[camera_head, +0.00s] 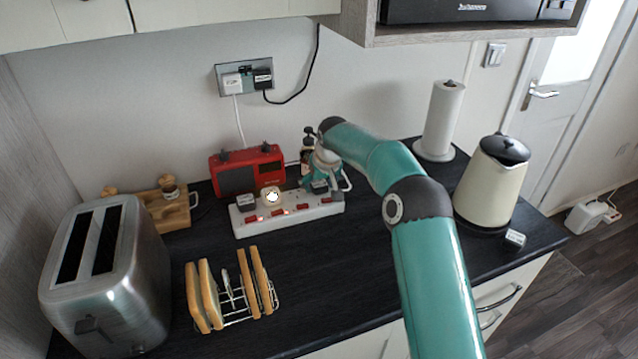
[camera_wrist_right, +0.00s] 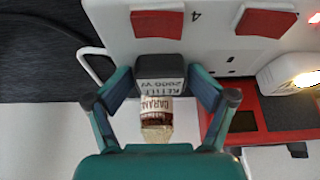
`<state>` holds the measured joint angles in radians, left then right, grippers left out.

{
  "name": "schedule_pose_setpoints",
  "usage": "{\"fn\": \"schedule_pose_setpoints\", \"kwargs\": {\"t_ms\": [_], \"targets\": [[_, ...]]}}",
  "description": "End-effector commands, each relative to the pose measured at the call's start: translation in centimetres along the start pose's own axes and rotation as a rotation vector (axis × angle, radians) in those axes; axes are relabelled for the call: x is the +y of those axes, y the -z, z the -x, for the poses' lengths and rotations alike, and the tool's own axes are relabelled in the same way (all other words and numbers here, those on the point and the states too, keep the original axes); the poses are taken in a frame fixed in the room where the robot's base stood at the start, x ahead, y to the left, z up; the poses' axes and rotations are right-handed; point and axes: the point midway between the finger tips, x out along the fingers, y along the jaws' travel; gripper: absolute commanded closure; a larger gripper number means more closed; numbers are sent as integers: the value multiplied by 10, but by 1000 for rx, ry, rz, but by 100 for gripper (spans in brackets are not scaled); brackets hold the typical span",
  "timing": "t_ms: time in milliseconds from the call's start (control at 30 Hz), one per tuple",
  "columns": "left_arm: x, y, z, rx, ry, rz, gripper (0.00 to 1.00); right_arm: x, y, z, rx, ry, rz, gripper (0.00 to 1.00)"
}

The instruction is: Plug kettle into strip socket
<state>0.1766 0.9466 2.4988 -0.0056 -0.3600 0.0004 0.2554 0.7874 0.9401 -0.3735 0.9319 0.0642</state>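The kettle plug (camera_wrist_right: 160,65), a dark block with a label reading KETTLE, is between the fingers of my right gripper (camera_wrist_right: 160,85), which is shut on it. In the head view the dark plug (camera_head: 320,187) is at the right end of the white strip socket (camera_head: 288,216), and my right gripper (camera_head: 325,178) is just behind it. The plug overlaps the strip (camera_wrist_right: 205,50) beside a red switch; I cannot tell whether its pins are fully in. The cream kettle (camera_head: 490,185) stands at the right of the counter. My left gripper is out of view.
A red radio (camera_head: 247,171) and a bottle (camera_head: 307,150) stand behind. A toast rack (camera_head: 232,295), toaster (camera_head: 110,275) and paper roll (camera_head: 441,120) stand around. The counter's front middle is clear.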

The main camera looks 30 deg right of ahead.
Motion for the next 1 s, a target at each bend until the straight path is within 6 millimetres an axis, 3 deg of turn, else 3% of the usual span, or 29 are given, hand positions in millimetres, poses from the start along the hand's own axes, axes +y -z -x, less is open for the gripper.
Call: {"fn": "schedule_pose_setpoints", "kwargs": {"t_ms": [33,567,767,1000], "targets": [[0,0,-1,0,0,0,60,0,-10,-9,-32,0,3,21],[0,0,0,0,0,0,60,-2,-7,-3,-24,2,5,21],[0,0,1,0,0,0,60,-2,-4,24,-17,2,4,21],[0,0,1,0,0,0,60,-1,-3,73,-14,1,4,21]]}}
